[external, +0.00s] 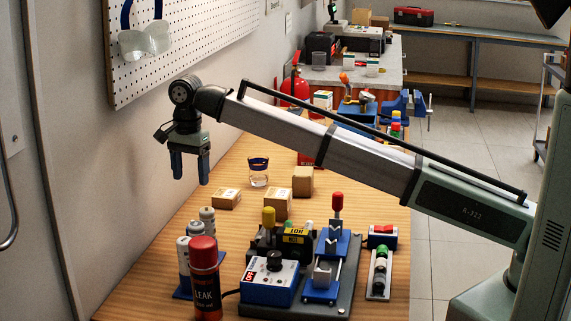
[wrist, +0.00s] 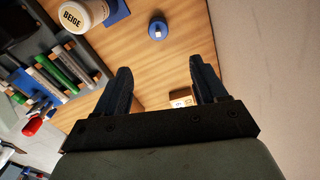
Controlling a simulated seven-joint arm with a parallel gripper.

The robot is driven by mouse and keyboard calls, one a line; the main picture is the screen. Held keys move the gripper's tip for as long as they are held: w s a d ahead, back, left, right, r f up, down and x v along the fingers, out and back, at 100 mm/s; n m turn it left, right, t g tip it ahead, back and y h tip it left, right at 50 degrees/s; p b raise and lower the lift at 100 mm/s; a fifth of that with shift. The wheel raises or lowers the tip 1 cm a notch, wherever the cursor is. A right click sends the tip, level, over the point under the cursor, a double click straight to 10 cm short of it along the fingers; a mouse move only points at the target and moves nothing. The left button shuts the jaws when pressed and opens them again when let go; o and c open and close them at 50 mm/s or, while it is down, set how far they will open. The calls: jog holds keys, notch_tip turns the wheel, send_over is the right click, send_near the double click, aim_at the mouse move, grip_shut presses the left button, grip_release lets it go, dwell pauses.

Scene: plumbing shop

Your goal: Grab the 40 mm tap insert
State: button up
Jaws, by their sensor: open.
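My gripper (external: 190,168) is open and empty, hanging jaws down above the left side of the wooden bench near the wall. In the wrist view its two dark blue fingers (wrist: 157,82) stand wide apart. A small labelled cardboard box (wrist: 182,98) shows between them, partly hidden by the right finger. In the external view a low labelled box (external: 226,199) lies to the right of and below the gripper, and a taller box (external: 303,181) stands further right. I cannot read any 40 mm marking, so I cannot tell which thing is the tap insert.
A glass with a blue band (external: 258,172) stands behind the low box. Pale cans (external: 184,258), a red LEAK can (external: 205,280) and a blue-and-black fixture (external: 268,281) stand nearer. A small round blue item (wrist: 157,29) lies on bare wood. The pegboard wall (external: 185,40) is close at left.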

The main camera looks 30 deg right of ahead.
jog(key=f, duration=0.8)
jog(key=shift+s+a, duration=0.25)
jog(key=shift+s, duration=0.05)
jog(key=shift+a+f, duration=0.2)
jog(key=shift+f, duration=2.75)
jog(key=shift+c, duration=0.2)
jog(key=c, duration=1.1)
